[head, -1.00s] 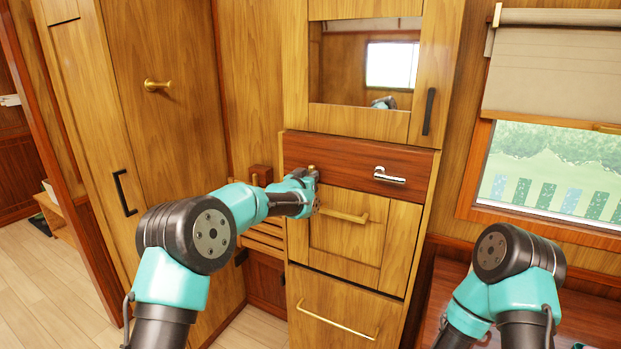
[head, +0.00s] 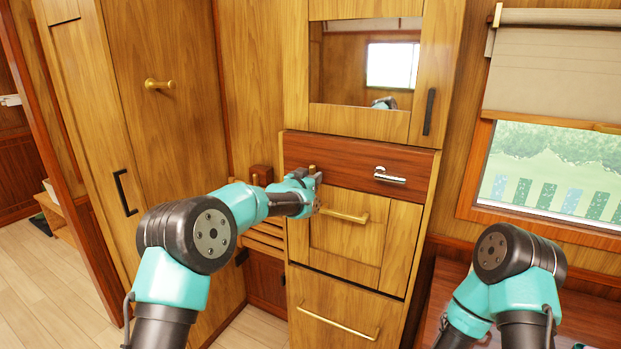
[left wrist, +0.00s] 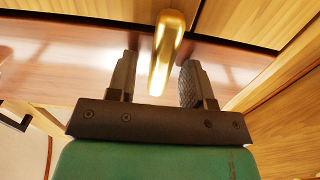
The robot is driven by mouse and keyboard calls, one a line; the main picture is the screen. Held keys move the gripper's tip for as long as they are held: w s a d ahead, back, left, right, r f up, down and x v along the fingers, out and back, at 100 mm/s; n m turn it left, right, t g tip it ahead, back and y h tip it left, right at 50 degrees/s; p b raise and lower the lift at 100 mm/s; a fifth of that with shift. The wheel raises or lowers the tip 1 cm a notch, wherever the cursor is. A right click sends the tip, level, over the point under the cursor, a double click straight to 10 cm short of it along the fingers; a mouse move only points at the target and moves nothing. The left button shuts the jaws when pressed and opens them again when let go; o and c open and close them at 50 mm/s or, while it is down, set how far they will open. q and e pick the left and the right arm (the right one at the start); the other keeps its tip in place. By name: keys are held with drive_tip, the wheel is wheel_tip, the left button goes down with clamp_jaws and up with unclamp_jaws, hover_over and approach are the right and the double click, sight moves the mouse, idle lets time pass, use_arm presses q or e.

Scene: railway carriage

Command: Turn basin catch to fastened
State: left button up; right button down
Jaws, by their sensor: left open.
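The basin catch is a small brass lever (head: 312,168) at the left end of the dark red-brown panel (head: 345,158) below the mirror. In the left wrist view the catch (left wrist: 166,50) is a bright brass lever between the two dark fingers. My left gripper (left wrist: 153,78) is open around it, with a visible gap on either side of the lever. In the head view the left gripper (head: 318,180) is at the panel's left end and partly covers the catch. My right gripper is not in view; only part of its arm shows.
A chrome handle (head: 389,175) is on the same panel, to the right. Below are a cupboard front with a brass pull (head: 344,215) and a lower drawer with a brass pull (head: 338,322). A mirror (head: 362,68) is above. A small wooden block (head: 262,175) stands to the left.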

use_arm(q)
drive_tip(key=v, duration=1.7)
drive_tip(key=shift+s, duration=0.2)
drive_tip(key=shift+f, duration=0.1)
drive_tip(key=s+a+f+n+g+y, duration=0.1)
drive_tip(key=s+a+f+g, duration=0.2)
drive_tip(key=f, duration=0.7)
drive_tip(key=s+a+f+n+g+y, duration=0.1)
drive_tip(key=s+a+f+n+g, duration=0.3)
drive_tip(key=f, duration=0.7)
drive_tip(key=s+a+f+m+y, duration=0.15)
drive_tip(key=s+f, duration=0.35)
drive_tip(key=f, duration=0.5)
drive_tip(key=s+a+f+n+g, duration=0.1)
drive_tip(key=s+a+f+g, duration=0.1)
drive_tip(key=s+f, duration=0.3)
drive_tip(key=s+a+f+n+g, duration=0.1)
drive_tip(key=s+f+g, duration=0.2)
drive_tip(key=s, duration=0.9)
drive_tip(key=s+a+f+n+g, duration=0.2)
drive_tip(key=s+f+g, duration=0.1)
drive_tip(key=s+f, duration=0.5)
drive_tip(key=shift+s+a+f+y, duration=0.3)
drive_tip(key=shift+s+f+y, duration=0.15)
drive_tip(key=shift+s, duration=0.25)
